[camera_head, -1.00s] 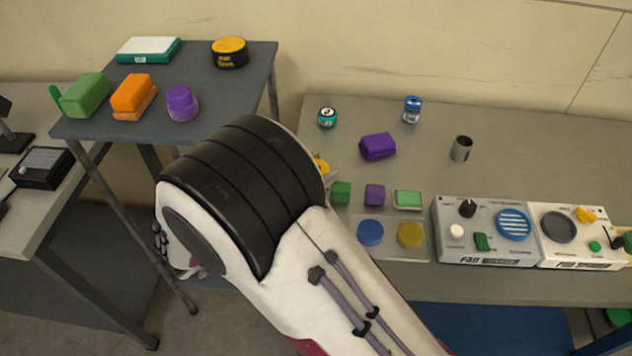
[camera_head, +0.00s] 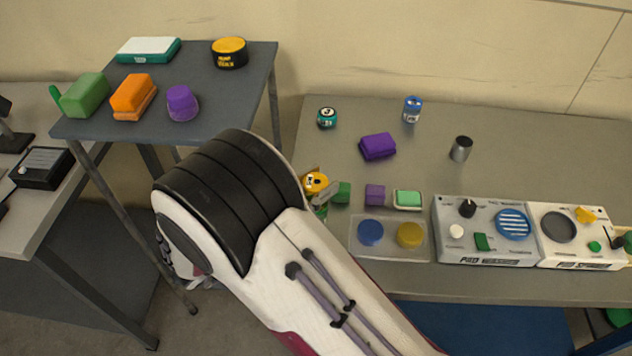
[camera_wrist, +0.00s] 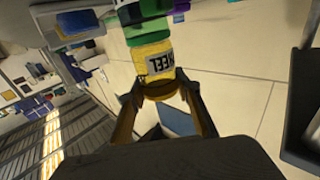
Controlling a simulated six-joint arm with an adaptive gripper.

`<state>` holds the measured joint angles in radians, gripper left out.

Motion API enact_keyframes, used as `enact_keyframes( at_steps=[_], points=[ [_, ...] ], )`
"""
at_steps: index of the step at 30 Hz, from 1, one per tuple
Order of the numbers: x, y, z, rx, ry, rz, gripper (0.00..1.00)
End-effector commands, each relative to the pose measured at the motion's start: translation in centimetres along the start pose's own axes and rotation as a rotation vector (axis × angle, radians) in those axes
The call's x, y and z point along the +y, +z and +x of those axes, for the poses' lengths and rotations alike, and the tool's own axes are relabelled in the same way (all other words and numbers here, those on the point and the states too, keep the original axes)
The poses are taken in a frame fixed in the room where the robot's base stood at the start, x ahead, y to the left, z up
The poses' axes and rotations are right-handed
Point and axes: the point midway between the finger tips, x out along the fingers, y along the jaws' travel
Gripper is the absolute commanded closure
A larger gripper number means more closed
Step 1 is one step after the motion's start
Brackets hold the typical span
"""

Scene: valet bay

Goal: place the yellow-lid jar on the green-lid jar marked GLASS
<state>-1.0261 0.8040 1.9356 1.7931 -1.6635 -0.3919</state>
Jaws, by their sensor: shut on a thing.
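The yellow-lid jar (camera_head: 315,182) shows just right of my forearm in the head view, at the left edge of the bench. In the wrist view the yellow-lid jar (camera_wrist: 157,62), with dark lettering on its label, is between the fingers of my gripper (camera_wrist: 162,88), which is shut on it. A green piece (camera_wrist: 148,30) lies directly beyond it in line, and green (camera_head: 320,210) also shows just below it in the head view. This may be the green-lid jar; its GLASS marking is not readable. I cannot tell whether the two touch.
Close right of the jar are a green block (camera_head: 342,192) and a purple block (camera_head: 375,195). A shallow tray (camera_head: 390,253) holds blue and yellow discs. A purple case (camera_head: 377,146), small cans and control panels (camera_head: 485,250) occupy the bench. Open bench lies at the back right.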

Motion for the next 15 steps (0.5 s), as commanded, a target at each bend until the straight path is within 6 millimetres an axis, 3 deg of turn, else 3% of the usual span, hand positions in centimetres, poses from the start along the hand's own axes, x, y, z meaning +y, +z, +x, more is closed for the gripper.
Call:
enact_keyframes(
  at_steps=[5, 6, 8, 15],
  points=[
    [0.0, 0.3, 0.0, 0.0, 0.0, -0.001, 0.85],
    [0.0, 0.31, 0.0, 0.0, 0.0, 0.0, 0.62],
    [0.0, 0.3, 0.0, 0.0, 0.0, 0.0, 0.51],
    [0.0, 0.28, 0.0, 0.0, 0.0, 0.0, 0.51]
  ],
)
